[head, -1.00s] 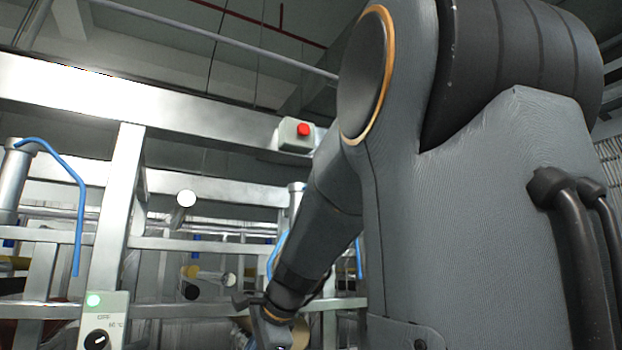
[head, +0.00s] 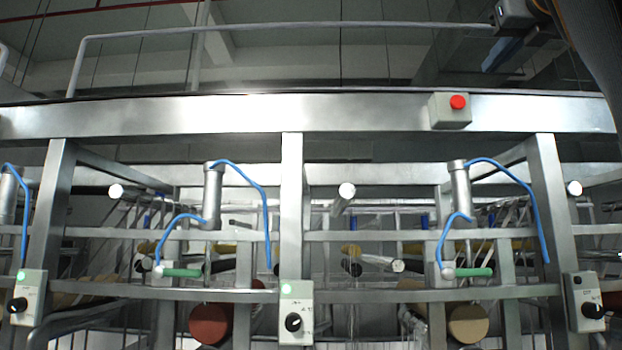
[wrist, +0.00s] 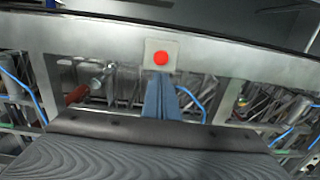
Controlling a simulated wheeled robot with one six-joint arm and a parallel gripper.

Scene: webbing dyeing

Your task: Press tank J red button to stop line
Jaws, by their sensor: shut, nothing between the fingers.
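A red button (head: 458,101) sits on a small pale grey box on the steel beam, right of centre in the head view. It also shows in the wrist view (wrist: 161,58), above the middle. No tank letter is readable. My gripper (head: 492,62) is at the upper right of the head view, above and right of the box in the picture and apart from it. In the wrist view its blue fingers (wrist: 158,80) are together and empty, pointing up toward the box just below the button. The gap in depth is hard to judge.
The long steel beam (head: 200,118) spans the frame. Below it are posts, rails, cylinders with blue hoses, rolls, and switch boxes with green lights, such as the middle one (head: 296,290). A pale pipe rail (head: 250,29) runs above the beam.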

